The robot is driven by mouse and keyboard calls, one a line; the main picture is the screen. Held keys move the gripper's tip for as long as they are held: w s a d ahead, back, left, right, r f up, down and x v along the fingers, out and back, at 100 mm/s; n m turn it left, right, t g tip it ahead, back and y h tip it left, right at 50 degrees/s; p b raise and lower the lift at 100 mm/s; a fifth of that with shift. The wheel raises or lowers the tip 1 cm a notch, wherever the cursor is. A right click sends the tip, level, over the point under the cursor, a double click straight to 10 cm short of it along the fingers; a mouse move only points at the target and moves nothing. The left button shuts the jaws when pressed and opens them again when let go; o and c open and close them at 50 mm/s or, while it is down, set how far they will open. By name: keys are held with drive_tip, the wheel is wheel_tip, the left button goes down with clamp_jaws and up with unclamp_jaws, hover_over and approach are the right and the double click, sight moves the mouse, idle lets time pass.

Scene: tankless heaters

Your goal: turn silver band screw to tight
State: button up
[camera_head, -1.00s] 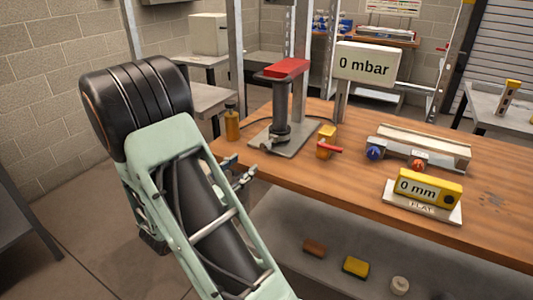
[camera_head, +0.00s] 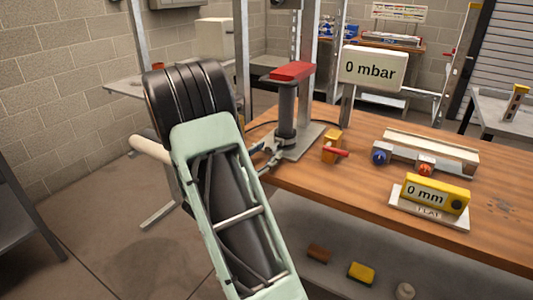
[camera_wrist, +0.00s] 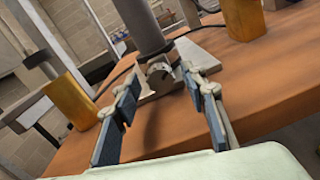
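A silver band (camera_wrist: 158,72) with a small screw-like fitting sits around the foot of the dark upright column (camera_wrist: 143,22) in the wrist view. The column also shows in the head view (camera_head: 287,108), with a red block on top and a grey base plate. My gripper (camera_wrist: 163,84) is open and empty, with blue pads on its fingers. Its fingertips point at the band, one on each side in the picture; I cannot tell whether they touch it. In the head view my gripper (camera_head: 268,152) is beside the column's foot, and the screw is too small to make out.
A yellow block with a red lever (camera_head: 333,148) stands right of the column. A yellow-brown container (camera_wrist: 70,100) is left in the wrist view. A "0 mbar" sign (camera_head: 373,68), a "0 mm" gauge (camera_head: 435,194) and a pale rail (camera_head: 430,150) are further right on the wooden bench (camera_head: 370,195).

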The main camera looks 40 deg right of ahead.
clamp_jaws()
drive_tip(key=shift+f+m+b, duration=0.15)
drive_tip(key=shift+m+b, duration=0.15)
drive_tip(key=shift+b, duration=0.2)
drive_tip(key=shift+f+m+b, duration=0.1)
drive_tip(key=shift+m+b, duration=0.4)
drive_tip(key=shift+b, duration=0.25)
drive_tip(key=m+b, duration=0.4)
drive_tip(key=b, duration=0.2)
drive_tip(key=shift+f, duration=0.1)
drive_tip(key=m+b, duration=0.3)
drive_tip(key=b, duration=0.2)
drive_tip(key=shift+m+y, duration=0.3)
drive_tip(key=shift+m, duration=0.1)
drive_tip(key=shift+r+m+b, duration=0.2)
drive_tip(key=shift+m+b, duration=0.4)
drive_tip(key=shift+b, duration=0.25)
drive_tip(key=shift+r, duration=0.1)
